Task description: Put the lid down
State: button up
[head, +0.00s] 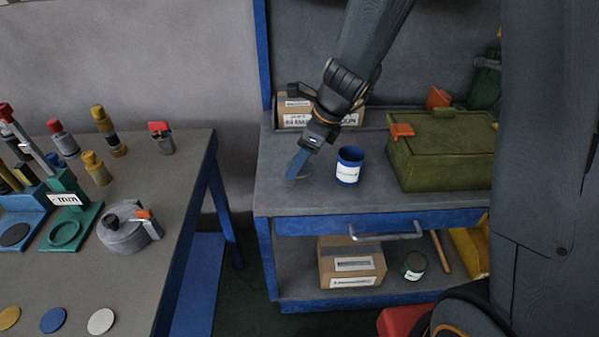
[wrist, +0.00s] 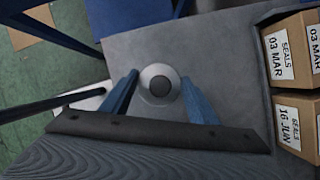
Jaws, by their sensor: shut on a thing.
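The lid (wrist: 147,74) is a round, pale grey disc with a dark knob in its middle. In the wrist view it sits between the two blue fingers of my gripper (wrist: 160,92), which is shut on it. In the head view my gripper (head: 297,168) points down over the left part of the grey workbench top (head: 325,198), and only a small part of the lid shows beside the fingers. I cannot tell whether the lid touches the bench. A blue open can (head: 348,173) with a white label stands just right of my gripper.
A green toolbox (head: 440,160) stands on the right of the bench, and cardboard boxes (head: 294,113) stand at the back. Bare bench top lies in front of the can.

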jog(key=shift+f+b, duration=0.3)
jog(key=shift+f, duration=1.6)
jog(key=shift+f, duration=0.1)
jog(key=o, duration=1)
jog(key=shift+o, duration=0.2)
jog(key=shift+r, duration=0.25)
jog(key=p+v, duration=0.1)
jog(key=v, duration=1.1)
jog(key=s+d+f+n+h, duration=0.1)
jog(key=s+d+n, duration=0.4)
jog(key=n, duration=0.6)
jog(key=s+d+f+n+h, duration=0.2)
jog(key=s+d+n, duration=0.3)
jog(key=s+n, duration=0.3)
jog(key=shift+s+d+f+n+g+h, duration=0.2)
jog(key=shift+d+n+g+h, duration=0.25)
jog(key=shift+n, duration=1.45)
